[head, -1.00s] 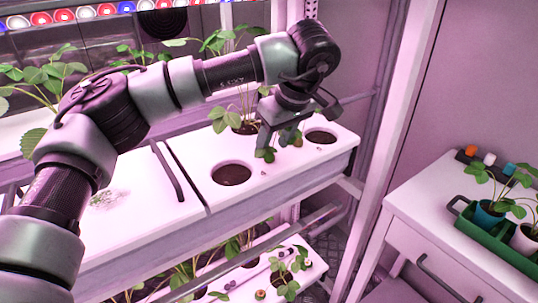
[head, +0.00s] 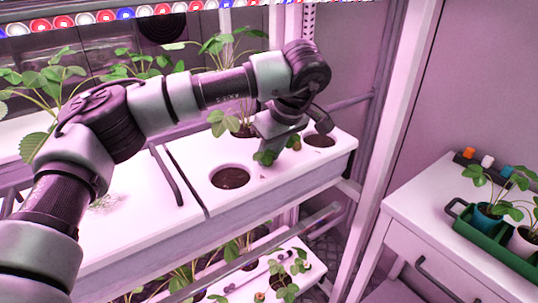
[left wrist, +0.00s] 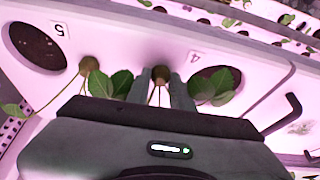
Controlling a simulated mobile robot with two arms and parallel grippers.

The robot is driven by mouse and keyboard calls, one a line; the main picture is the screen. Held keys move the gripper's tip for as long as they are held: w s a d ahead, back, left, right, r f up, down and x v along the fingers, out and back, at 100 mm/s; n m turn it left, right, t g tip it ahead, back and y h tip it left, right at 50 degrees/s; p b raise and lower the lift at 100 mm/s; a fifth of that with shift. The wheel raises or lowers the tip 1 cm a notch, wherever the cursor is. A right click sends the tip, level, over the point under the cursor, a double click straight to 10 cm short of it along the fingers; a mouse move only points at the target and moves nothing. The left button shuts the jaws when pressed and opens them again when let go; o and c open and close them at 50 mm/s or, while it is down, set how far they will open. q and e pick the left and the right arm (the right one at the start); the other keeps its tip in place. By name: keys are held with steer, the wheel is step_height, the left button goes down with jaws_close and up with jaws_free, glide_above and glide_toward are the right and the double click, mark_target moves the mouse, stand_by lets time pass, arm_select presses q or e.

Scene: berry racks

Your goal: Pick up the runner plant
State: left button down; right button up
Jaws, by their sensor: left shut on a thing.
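My left gripper (head: 278,140) points down at the white planting board (head: 190,160) on the upper shelf. In the left wrist view its two fingers (left wrist: 162,88) are shut on a small runner plant, with a brown plug (left wrist: 160,74) between the tips and green leaves (left wrist: 212,86) beside them. The runner plant's leaves (head: 265,157) also show just below the gripper in the head view. Its plug is hidden there. My right gripper is out of view.
Soil hole 5 (left wrist: 38,46) and hole 4 (left wrist: 218,78) flank the gripper. A larger leafy plant (head: 243,128) stands just behind it. A rack post (head: 388,150) rises at the right. A side cabinet (head: 405,200) holds a green tray (head: 482,236) with potted plants.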

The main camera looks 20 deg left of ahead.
arm_select(q)
step_height(320, 180, up, 4)
steer(key=p, duration=0.2)
steer(key=shift+f+p, duration=0.25)
steer(key=shift+p, duration=0.15)
steer(key=s+d, duration=1)
steer(key=d, duration=0.5)
steer(key=shift+s, duration=0.1)
steer(key=c, duration=1.8)
jaws_free()
steer(key=shift+a, duration=0.1)
jaws_close()
